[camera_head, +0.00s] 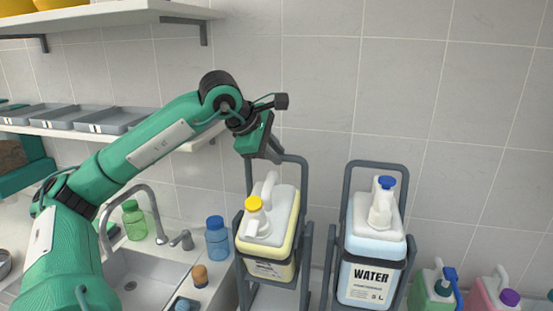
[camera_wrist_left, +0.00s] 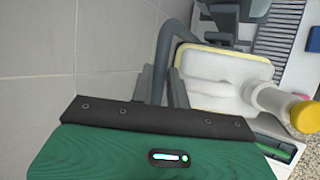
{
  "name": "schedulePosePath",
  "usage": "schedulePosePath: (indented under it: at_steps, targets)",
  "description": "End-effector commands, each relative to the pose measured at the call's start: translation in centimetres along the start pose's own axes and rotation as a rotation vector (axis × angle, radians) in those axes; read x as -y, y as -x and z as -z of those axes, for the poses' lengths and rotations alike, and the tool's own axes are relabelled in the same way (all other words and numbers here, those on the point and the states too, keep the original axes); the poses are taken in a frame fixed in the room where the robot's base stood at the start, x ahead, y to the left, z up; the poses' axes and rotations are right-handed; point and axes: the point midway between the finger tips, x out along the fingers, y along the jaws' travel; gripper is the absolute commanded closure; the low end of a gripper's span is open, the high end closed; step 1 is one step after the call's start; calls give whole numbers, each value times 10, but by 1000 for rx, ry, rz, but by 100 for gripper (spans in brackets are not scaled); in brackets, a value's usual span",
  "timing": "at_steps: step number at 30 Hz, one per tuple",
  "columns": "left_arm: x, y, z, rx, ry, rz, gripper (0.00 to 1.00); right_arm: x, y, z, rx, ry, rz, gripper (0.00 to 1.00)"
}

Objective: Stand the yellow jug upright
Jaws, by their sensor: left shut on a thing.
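The yellow jug (camera_head: 283,217), pale with a yellow cap (camera_head: 253,203), sits in a grey metal cradle (camera_head: 304,180) at the centre of the head view. It looks tipped forward, its top face and cap turned toward me. My left gripper (camera_head: 273,152) is at the top of the cradle's hoop, above and behind the jug, and is shut on the hoop bar. The grip itself is partly hidden. In the left wrist view, the gripper (camera_wrist_left: 176,88) is against the grey bar (camera_wrist_left: 160,60), with the jug (camera_wrist_left: 215,78) and its yellow cap (camera_wrist_left: 303,112) beyond. My right gripper is not in view.
A blue-capped WATER jug (camera_head: 373,250) stands in a similar cradle to the right. A sink (camera_head: 140,275), a tap (camera_head: 150,205) and a blue bottle (camera_head: 217,238) are left. Green (camera_head: 432,288) and pink (camera_head: 490,292) jugs are far right. A tiled wall is behind.

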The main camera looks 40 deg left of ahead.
Motion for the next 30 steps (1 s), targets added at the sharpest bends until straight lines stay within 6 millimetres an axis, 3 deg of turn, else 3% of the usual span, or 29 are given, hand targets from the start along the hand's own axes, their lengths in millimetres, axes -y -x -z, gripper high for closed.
schedulePosePath:
  at_steps: [9,10,12,22,26,30]
  targets:
    - [2,-1,0,-2,-2,3,100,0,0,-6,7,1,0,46]
    - [2,-1,0,-2,-2,3,82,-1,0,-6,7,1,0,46]
    - [2,-1,0,-1,-2,3,75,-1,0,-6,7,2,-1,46]
    - [1,2,0,0,-1,0,75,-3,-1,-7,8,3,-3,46]
    - [1,16,0,1,-1,-4,75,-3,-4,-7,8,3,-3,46]
    - [0,44,0,1,0,-6,75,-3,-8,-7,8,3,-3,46]
